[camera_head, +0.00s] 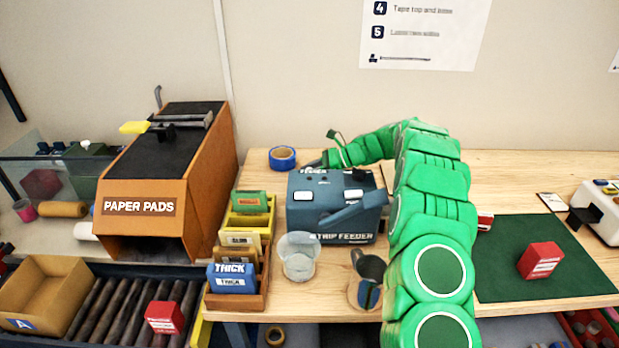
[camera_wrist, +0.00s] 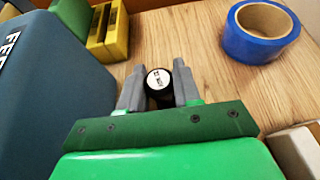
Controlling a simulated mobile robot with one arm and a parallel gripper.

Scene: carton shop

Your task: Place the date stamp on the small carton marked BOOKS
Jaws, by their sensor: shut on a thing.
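My gripper (camera_wrist: 159,72) is shut on the date stamp (camera_wrist: 159,82), a dark round thing with a white printed end, held between the grey fingers in the wrist view. In the head view my gripper (camera_head: 314,163) is behind the strip feeder, and the stamp cannot be made out there. A small red carton (camera_head: 540,260) sits on the green mat at the right. Another red carton (camera_head: 165,317) is on the rollers at the lower left. A third red-and-white box (camera_head: 485,220) is partly hidden by my arm. Their print is too small to read, so I cannot tell which says BOOKS.
The blue strip feeder (camera_head: 330,215) stands between my gripper and the table's front. A blue tape roll (camera_head: 282,158) lies near my gripper; it also shows in the wrist view (camera_wrist: 235,45). Cups (camera_head: 299,262) stand in front. The green mat (camera_head: 510,235) has free room.

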